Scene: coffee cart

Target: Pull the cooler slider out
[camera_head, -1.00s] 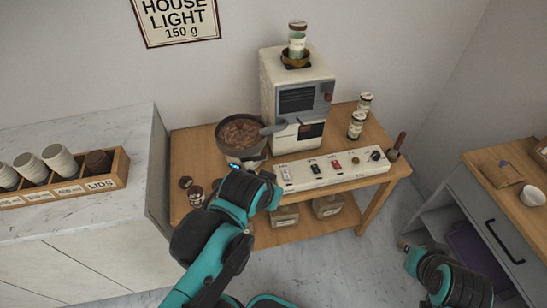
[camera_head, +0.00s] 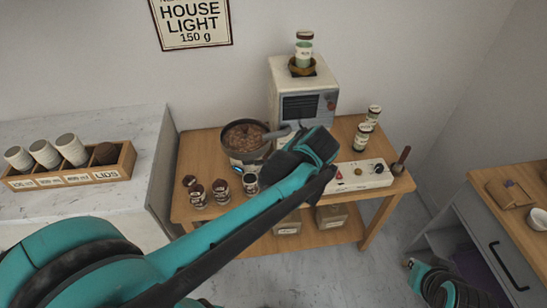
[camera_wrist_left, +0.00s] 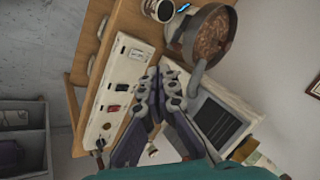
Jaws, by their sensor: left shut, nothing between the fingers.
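The white control panel (camera_head: 365,175) lies along the front of the wooden table, its left part hidden behind my left arm. In the left wrist view the panel (camera_wrist_left: 118,88) shows a row of switches and a knob; I cannot tell which part is the cooler slider. My left gripper (camera_head: 279,165) is over the table, in front of the roaster (camera_head: 304,105). In the left wrist view its fingers (camera_wrist_left: 160,80) are shut and empty, between the panel and the roaster, pointing towards the pan side. My right gripper (camera_head: 409,263) is low at the right, its jaws unclear.
A pan of beans (camera_head: 243,138) stands left of the roaster, its handle close to my left gripper. Small jars (camera_head: 221,190) stand at the table's front left. Canisters (camera_head: 361,137) stand at the right. A grey drawer cabinet (camera_head: 490,230) is at far right.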

